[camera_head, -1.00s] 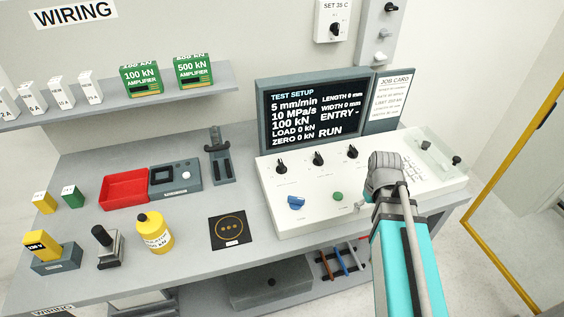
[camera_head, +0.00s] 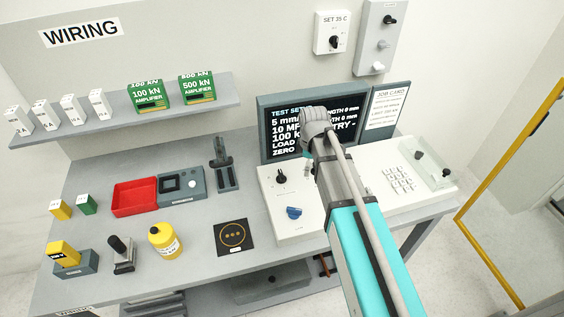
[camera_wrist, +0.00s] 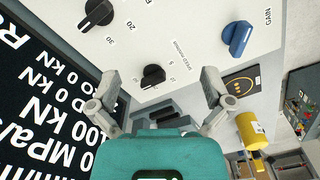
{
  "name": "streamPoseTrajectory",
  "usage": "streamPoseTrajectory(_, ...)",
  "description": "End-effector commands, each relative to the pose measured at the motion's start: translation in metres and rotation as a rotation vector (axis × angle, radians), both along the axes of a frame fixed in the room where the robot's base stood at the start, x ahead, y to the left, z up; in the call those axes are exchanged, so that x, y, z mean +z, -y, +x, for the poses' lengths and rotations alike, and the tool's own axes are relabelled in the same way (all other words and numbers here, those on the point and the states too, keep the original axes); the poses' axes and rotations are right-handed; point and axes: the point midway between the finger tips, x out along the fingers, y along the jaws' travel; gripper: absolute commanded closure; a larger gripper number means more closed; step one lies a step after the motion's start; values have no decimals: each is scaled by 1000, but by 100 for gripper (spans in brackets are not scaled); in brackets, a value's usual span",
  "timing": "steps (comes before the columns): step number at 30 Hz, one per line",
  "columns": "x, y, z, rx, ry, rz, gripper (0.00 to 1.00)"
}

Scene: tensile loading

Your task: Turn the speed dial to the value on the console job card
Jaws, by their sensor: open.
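The speed dial, a small black knob (camera_wrist: 153,76) with a "SPEED mm/min" label and numbers around it, shows in the wrist view between my fingertips. It also shows in the head view (camera_head: 281,177), at the left of the white console (camera_head: 283,234). My gripper (camera_wrist: 161,80) is open; its fingers appear either side of the knob, apart from it. In the head view my gripper (camera_head: 316,120) is raised in front of the screen (camera_head: 284,118). The job card (camera_head: 389,105) stands right of the screen; its small text is not legible. The screen is partly covered.
Another black knob (camera_wrist: 97,14) and a blue gain knob (camera_wrist: 237,37) sit on the same panel. A keypad (camera_head: 399,180) is at the console's right. A yellow bottle (camera_head: 164,241), a red tray (camera_head: 134,197) and a dark round-marked pad (camera_head: 233,237) lie left of the console.

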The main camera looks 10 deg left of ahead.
Motion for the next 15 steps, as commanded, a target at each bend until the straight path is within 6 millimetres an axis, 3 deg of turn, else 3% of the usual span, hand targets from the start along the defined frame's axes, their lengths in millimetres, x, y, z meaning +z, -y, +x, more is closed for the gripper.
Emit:
streamPoseTrajectory(1, 19, -22, 6, 93, 0, 0, 0)
streamPoseTrajectory(6, 39, -70, 8, 349, 0, 0, 0)
streamPoseTrajectory(10, 46, -91, 7, 463, 0, 0, 0)
streamPoseTrajectory(15, 47, -98, 6, 509, 0, 0, 0)
